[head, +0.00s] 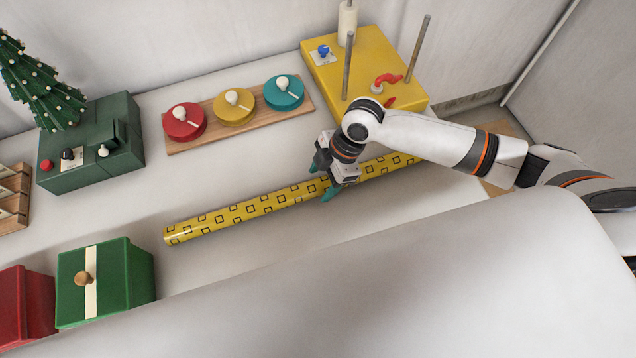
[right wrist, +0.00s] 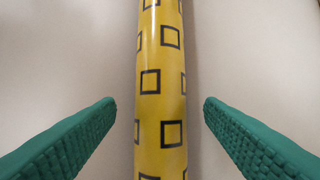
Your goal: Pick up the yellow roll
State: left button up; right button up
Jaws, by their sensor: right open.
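The yellow roll (head: 255,207) is a long tube with black square outlines, lying on the pale table in the head view. It runs from the lower left up to the right, and my right arm hides part of it. My right gripper (head: 327,178) is over the roll, right of its middle. In the right wrist view the roll (right wrist: 161,85) runs top to bottom between the two green fingers of the open gripper (right wrist: 160,110), with a gap on each side. My left gripper is not in view.
A wooden board (head: 212,132) with red, yellow and teal dials lies behind the roll. A yellow box (head: 352,72) with metal posts stands at the back right. A green box (head: 104,284) and red box (head: 22,304) stand at the front left. A green machine (head: 88,158) stands at the left.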

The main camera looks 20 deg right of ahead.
jog(key=shift+x, duration=0.75)
jog(key=c, duration=1.2)
jog(key=shift+o, duration=0.2)
jog(key=shift+r, duration=0.1)
